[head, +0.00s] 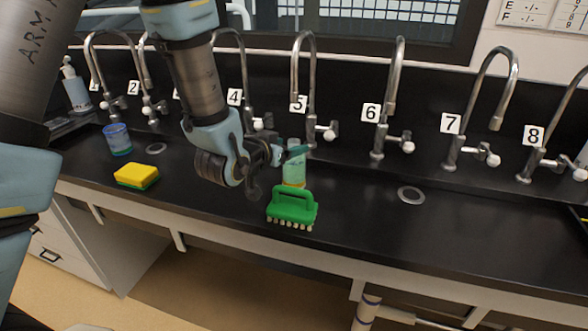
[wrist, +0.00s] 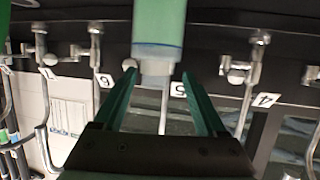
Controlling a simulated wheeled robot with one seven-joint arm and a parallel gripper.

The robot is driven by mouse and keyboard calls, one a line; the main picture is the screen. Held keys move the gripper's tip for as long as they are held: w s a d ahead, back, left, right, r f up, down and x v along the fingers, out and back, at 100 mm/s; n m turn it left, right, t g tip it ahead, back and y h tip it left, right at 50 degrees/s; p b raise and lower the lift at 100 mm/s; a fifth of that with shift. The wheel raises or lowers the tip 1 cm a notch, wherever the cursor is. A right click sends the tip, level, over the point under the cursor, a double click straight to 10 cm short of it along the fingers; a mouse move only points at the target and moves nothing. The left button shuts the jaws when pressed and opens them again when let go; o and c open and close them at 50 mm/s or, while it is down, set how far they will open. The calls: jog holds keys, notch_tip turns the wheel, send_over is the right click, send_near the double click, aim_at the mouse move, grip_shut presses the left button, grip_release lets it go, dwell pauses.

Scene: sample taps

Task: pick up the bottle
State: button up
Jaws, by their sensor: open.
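A bottle (head: 294,172) with green and pale parts stands upright on the black counter, in front of the tap labelled 5. My gripper (head: 288,155) is at the bottle's upper part, coming from the left. In the wrist view, the bottle (wrist: 160,25) shows at the top centre, with a pale, see-through end. The open fingers of my gripper (wrist: 158,74) lie to either side of that end, with gaps visible. I cannot tell how deep between the fingers the bottle is. The bottle's lower front is partly hidden by a brush in the head view.
A green brush (head: 292,208) stands just in front of the bottle. A yellow-green sponge (head: 137,175), a blue cup (head: 118,139) and a pump dispenser (head: 76,88) are to the left. Numbered taps line the back. The counter on the right is mostly clear around a drain (head: 411,195).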

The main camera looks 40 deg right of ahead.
jog(key=p+x, duration=0.1)
jog(key=x, duration=0.2)
jog(key=p+x, duration=0.1)
jog(key=x, duration=0.1)
jog(key=shift+s+d+f+p, duration=0.1)
jog(key=shift+s+f+p, duration=0.1)
jog(key=shift+s+p, duration=0.15)
grip_shut()
dwell(0.3)
dwell(0.9)
